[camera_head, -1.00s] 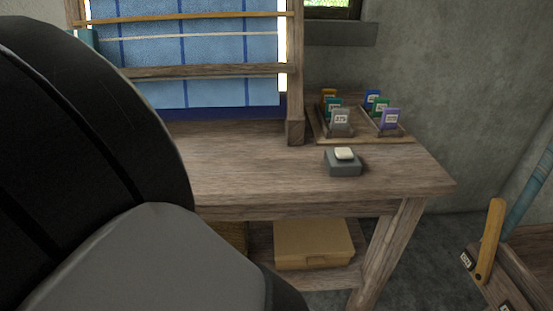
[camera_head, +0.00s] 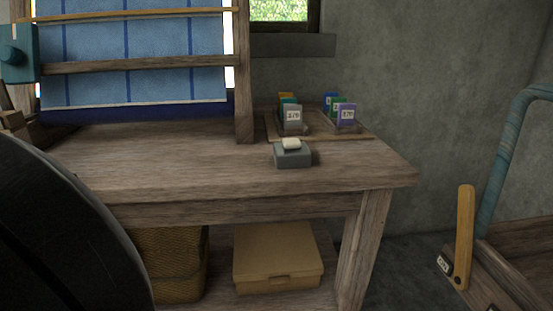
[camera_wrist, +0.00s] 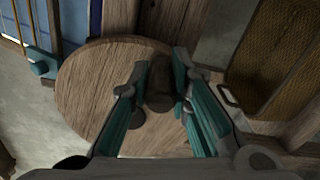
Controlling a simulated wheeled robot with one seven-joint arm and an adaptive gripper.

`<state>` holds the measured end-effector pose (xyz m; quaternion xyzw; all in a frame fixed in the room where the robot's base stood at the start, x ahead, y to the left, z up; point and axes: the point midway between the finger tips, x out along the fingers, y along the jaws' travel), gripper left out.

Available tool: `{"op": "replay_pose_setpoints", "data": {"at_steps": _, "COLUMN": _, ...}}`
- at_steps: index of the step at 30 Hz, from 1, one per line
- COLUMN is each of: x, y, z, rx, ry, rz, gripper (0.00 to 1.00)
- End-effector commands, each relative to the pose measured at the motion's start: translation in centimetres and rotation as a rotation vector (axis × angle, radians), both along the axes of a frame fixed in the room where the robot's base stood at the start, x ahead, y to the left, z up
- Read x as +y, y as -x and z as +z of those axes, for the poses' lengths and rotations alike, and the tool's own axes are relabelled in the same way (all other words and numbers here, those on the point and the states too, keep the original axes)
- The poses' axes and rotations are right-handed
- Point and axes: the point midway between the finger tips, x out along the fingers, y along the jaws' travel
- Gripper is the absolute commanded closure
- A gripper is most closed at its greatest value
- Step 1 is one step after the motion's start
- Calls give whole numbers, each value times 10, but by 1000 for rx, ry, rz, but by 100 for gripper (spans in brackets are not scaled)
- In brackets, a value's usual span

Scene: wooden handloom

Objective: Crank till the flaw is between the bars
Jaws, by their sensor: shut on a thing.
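The blue cloth (camera_head: 95,85) with darker stripes hangs in the loom's wooden frame (camera_head: 244,90). A thin yellow bar (camera_head: 130,14) crosses it high up and a thicker wooden bar (camera_head: 130,63) crosses lower. A pale line (camera_head: 130,103) runs across the cloth below the lower bar, near its bottom edge; I cannot tell for sure that it is the flaw. In the wrist view, my gripper (camera_wrist: 160,105) is shut on a dark wooden knob (camera_wrist: 160,82) on the round wooden crank disc (camera_wrist: 85,85). The head view does not show the gripper.
The bench (camera_head: 330,178) carries a grey block with a pale button (camera_head: 292,154) and a tray of small labelled cards (camera_head: 345,117). A yellow box (camera_head: 278,258) sits on the shelf below. A wooden lever (camera_head: 465,225) stands at right.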

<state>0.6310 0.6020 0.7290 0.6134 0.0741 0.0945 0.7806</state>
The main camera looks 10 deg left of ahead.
Motion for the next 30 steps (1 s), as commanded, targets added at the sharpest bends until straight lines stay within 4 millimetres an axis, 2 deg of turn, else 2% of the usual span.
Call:
{"op": "replay_pose_setpoints", "data": {"at_steps": 1, "x": -1, "y": 0, "z": -11, "rx": 5, "ry": 9, "rz": -6, "gripper": 100}}
{"op": "replay_pose_setpoints", "data": {"at_steps": 9, "x": 5, "y": 1, "z": -26, "rx": 54, "ry": -197, "rz": -10, "gripper": 100}}
{"op": "replay_pose_setpoints", "data": {"at_steps": 18, "x": 10, "y": 1, "z": -36, "rx": 87, "ry": -336, "rz": -12, "gripper": 100}}
{"op": "replay_pose_setpoints", "data": {"at_steps": 30, "x": 12, "y": 0, "z": -38, "rx": 96, "ry": -380, "rz": -14, "gripper": 100}}
